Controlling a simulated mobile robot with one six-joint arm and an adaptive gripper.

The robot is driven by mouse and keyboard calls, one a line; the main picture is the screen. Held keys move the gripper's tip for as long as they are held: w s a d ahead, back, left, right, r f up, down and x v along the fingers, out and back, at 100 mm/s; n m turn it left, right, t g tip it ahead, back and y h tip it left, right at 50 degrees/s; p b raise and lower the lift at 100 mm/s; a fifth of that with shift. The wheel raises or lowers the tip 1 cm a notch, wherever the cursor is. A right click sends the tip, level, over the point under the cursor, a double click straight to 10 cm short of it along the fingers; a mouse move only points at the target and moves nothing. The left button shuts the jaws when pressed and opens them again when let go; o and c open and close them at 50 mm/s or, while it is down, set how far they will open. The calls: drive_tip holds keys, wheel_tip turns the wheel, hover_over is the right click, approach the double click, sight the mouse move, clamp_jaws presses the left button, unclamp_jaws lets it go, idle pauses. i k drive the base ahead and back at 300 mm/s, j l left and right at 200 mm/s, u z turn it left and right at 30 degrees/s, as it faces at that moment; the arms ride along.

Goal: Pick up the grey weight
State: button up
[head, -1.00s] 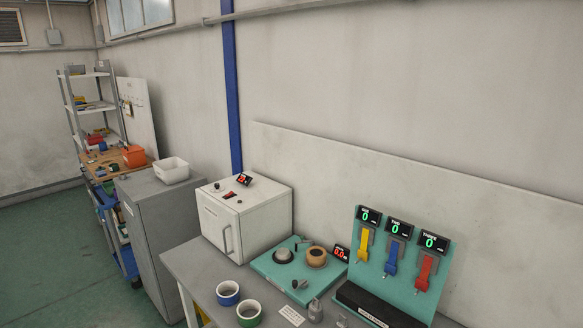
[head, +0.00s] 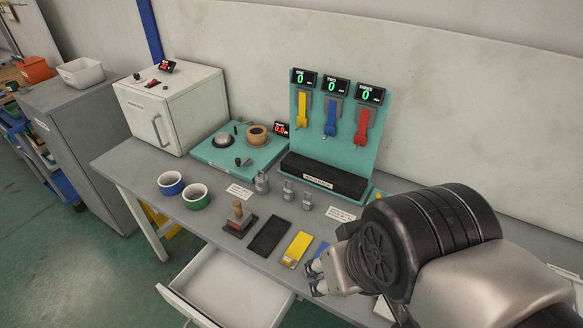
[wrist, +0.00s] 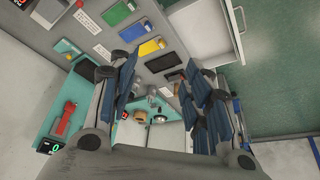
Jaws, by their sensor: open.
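Three grey metal weights stand on the grey table in the head view: a larger one (head: 262,183) on the left and two smaller ones (head: 288,190) and (head: 307,203) to its right. My gripper (head: 316,277) is above the table's front edge, nearer the camera than the weights and apart from them. In the wrist view, my gripper (wrist: 162,72) has its fingers spread, with nothing held between them. Small grey weights (wrist: 153,91) show beyond the fingers, partly hard to make out. Which weight is meant is not clear from the frames.
A teal stand (head: 340,150) with yellow, blue and red straps is behind the weights. A stamp (head: 239,222), black pad (head: 269,238) and yellow pad (head: 297,248) lie in front. An open drawer (head: 225,290) juts out below.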

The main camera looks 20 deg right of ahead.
sight(307, 202)
drive_tip(key=i+j+z, duration=0.3)
drive_tip(key=j, duration=0.75)
drive_tip(key=j+z, duration=0.35)
drive_tip(key=j, duration=0.65)
